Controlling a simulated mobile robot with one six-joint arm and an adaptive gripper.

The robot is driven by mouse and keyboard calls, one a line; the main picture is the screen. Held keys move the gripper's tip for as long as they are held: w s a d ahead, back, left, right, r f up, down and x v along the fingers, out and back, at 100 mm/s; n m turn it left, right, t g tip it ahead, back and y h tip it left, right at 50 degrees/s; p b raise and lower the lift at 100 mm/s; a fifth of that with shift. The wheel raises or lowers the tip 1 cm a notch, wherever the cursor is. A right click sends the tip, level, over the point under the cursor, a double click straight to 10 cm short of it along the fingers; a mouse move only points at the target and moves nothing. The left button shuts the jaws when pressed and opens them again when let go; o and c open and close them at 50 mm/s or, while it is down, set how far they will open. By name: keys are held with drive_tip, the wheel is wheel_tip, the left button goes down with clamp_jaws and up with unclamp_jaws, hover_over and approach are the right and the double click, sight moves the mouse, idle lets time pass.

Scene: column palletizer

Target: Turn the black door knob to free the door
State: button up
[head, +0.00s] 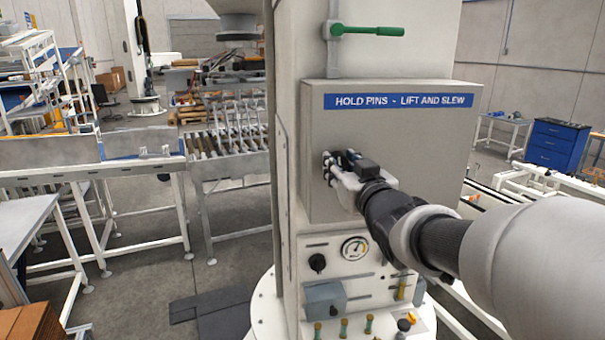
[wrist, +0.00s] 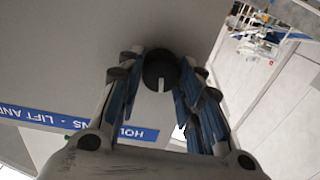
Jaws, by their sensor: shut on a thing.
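The grey cabinet door (head: 420,150) under the blue sign "HOLD PINS - LIFT AND SLEW" (head: 401,101) looks shut on the white column. My gripper (head: 331,168) is at the left part of this door. In the wrist view the black door knob (wrist: 160,68) sits between the blue-padded fingers, which are shut on it from both sides. A pale mark on the knob points toward the bottom of the wrist view. In the head view the gripper hides the knob.
Below the door is a panel with a gauge (head: 355,248), another black knob (head: 317,262) and a grey box (head: 325,299). A green-handled lever (head: 375,31) is above the cabinet. A roller conveyor (head: 225,140) stands at left and a blue drawer cabinet (head: 557,148) at right.

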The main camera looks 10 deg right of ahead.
drive_tip(key=n+b, duration=0.3)
drive_tip(key=shift+f+n, duration=0.1)
drive_tip(key=shift+n, duration=0.3)
drive_tip(key=shift+a+n+h+b, duration=0.15)
drive_tip(key=shift+n+h+b, duration=0.15)
drive_tip(key=shift+n+b, duration=4.15)
drive_tip(key=shift+n+p, duration=1.1)
drive_tip(key=shift+n, duration=0.05)
drive_tip(key=o, duration=1.1)
